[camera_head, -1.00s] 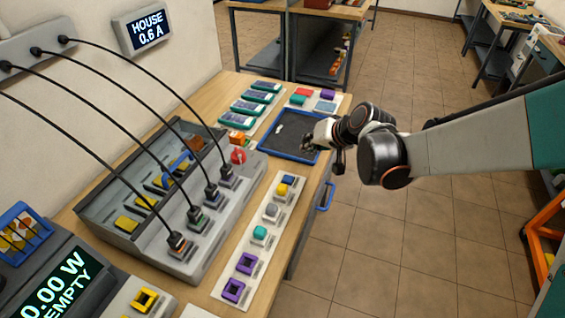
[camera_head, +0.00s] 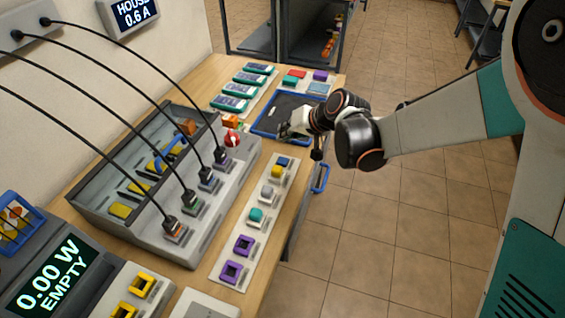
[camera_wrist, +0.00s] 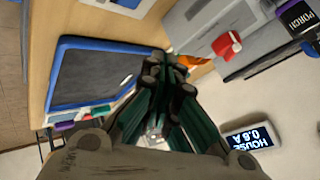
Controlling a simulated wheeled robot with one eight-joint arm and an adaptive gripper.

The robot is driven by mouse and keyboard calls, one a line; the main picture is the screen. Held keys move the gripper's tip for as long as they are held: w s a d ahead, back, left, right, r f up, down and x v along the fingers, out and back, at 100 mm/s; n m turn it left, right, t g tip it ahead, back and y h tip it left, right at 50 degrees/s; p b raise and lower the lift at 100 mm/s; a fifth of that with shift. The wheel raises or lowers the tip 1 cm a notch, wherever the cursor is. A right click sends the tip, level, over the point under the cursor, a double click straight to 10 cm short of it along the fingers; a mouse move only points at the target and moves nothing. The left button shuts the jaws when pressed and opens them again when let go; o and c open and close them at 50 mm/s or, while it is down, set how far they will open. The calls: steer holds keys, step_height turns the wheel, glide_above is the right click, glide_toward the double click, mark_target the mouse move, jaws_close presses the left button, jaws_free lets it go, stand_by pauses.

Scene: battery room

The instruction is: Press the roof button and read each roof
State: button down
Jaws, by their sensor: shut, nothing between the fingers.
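My gripper (camera_head: 285,131) is shut and empty, over the near right part of the blue-rimmed dark tray (camera_head: 257,131). In the wrist view its closed fingers (camera_wrist: 168,75) point between the tray (camera_wrist: 60,75) and a red knob (camera_wrist: 227,45). A large meter (camera_head: 50,275) reads "0.00 W EMPTY" at lower left. A wall display (camera_head: 133,12) reads "HOUSE 0.6 A"; it also shows in the wrist view (camera_wrist: 248,139). A grey console (camera_head: 190,240) carries several cable plugs and the red knob (camera_head: 231,138). I cannot tell which control is the roof button.
A white strip (camera_head: 226,290) with several coloured blocks and purple sockets lies along the table's right edge. Several green-and-white devices (camera_head: 238,90) lie behind the console. Black cables arch over the console from a wall box. The tiled floor (camera_head: 390,220) on the right is clear.

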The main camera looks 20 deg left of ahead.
mark_target(285, 159)
step_height(285, 159, down, 7)
steer(key=b, duration=0.4)
steer(key=shift+r, duration=0.2)
stand_by(1.1)
steer(key=shift+f+b, duration=0.4)
steer(key=shift+b, duration=0.05)
steer(key=shift+f+b, duration=0.3)
steer(key=shift+f, duration=0.05)
stand_by(0.5)
steer(key=shift+r, duration=0.1)
steer(key=shift+r+p, duration=0.5)
steer(key=shift+r, duration=0.2)
steer(key=shift+r+p, duration=1.75)
steer(key=shift+r, duration=0.8)
